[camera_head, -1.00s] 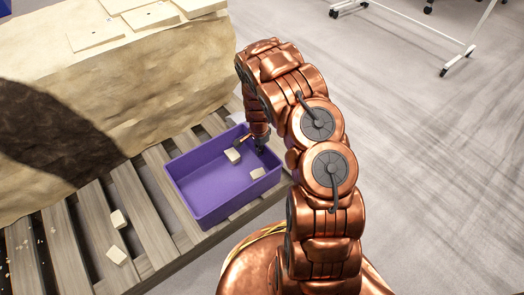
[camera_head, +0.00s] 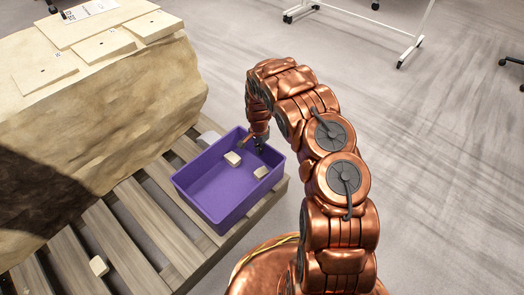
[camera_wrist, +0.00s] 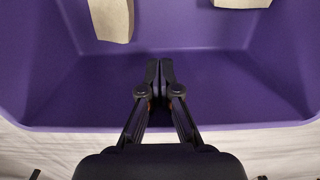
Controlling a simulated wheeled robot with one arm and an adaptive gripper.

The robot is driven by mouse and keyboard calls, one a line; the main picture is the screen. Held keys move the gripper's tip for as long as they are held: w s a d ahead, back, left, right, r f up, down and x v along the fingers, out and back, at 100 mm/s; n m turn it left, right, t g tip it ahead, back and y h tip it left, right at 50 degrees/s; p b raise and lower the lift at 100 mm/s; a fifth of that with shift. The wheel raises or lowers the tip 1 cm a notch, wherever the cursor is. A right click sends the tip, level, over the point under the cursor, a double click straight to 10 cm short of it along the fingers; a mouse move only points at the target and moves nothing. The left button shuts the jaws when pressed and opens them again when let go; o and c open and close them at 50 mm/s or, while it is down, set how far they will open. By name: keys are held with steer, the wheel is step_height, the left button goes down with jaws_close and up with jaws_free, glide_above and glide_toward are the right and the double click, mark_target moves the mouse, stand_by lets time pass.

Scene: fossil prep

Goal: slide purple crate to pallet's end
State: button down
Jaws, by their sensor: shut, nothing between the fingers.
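The purple crate (camera_head: 218,203) is an open-topped bin resting on the slats of the wooden pallet (camera_head: 160,228), near the pallet's right end. Two pale blocks lie inside it: one block (camera_head: 232,159) near the far side and another block (camera_head: 261,172) near the right wall. My gripper (camera_head: 260,146) reaches down into the crate at its far right part. In the wrist view, my gripper (camera_wrist: 159,68) has its two black fingers together, with nothing between them, just inside a purple wall. The head view does not clearly show whether the fingers touch the wall.
A large tan rock block (camera_head: 120,95) stands on the pallet to the left, with flat slabs on top. A loose pale block (camera_head: 98,265) lies on the slats at lower left. Open floor lies right.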

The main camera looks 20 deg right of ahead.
steer(key=a, duration=0.1)
steer(key=s+a+p, duration=0.1)
steer(key=a+r, duration=0.1)
steer(key=a, duration=0.1)
steer(key=shift+s, duration=0.3)
step_height(320, 180, up, 9)
steer(key=p, duration=0.3)
steer(key=shift+d, duration=0.15)
steer(key=s+a+r+n+p, duration=0.15)
steer(key=s+r+p, duration=0.45)
steer(key=r, duration=0.8)
steer(key=s+r+n+p, duration=0.2)
steer(key=s+r+p, duration=0.35)
steer(key=r, duration=0.85)
steer(key=s+a+r+n+p, duration=0.15)
steer(key=s+r+p, duration=0.4)
steer(key=r, duration=0.85)
steer(key=s+a+r+n+g+p, duration=0.1)
steer(key=s+r+n+p, duration=0.3)
steer(key=s+r+p, duration=0.5)
steer(key=s+a+r+n+p, duration=0.4)
steer(key=s+r+p, duration=0.4)
steer(key=s+r, duration=0.7)
steer(key=shift+s+a+r+g+p, duration=0.3)
steer(key=shift+s+g+p, duration=0.1)
steer(key=shift+s, duration=0.6)
